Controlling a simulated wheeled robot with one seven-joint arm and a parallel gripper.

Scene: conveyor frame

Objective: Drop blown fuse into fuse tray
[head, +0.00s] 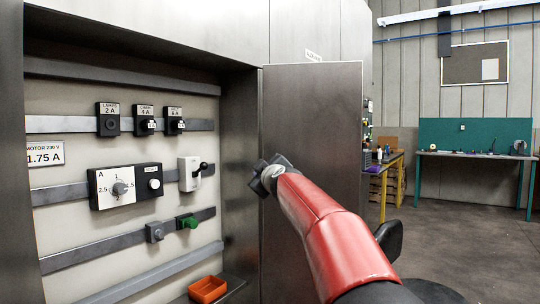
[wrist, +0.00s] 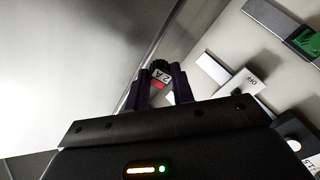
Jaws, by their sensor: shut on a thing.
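My gripper (wrist: 161,88) is shut on a small dark fuse (wrist: 162,73) with a white "2 A" label and a red band. In the head view my gripper (head: 268,174) is raised in front of the open cabinet door, right of the panel; the fuse cannot be made out there. The orange fuse tray (head: 208,289) sits low at the bottom of the cabinet, below and left of my gripper, apart from it. The inside of the tray shows no fuse that I can make out. The "2 A" holder (head: 108,121) on the top rail shows a dark, uncapped front.
Two capped holders (head: 146,122) sit beside it. Below are a dial block (head: 126,186), a lever switch (head: 194,172) and a green part (head: 188,221). The cabinet door (head: 312,130) stands open on the right. A workbench (head: 475,153) is far behind.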

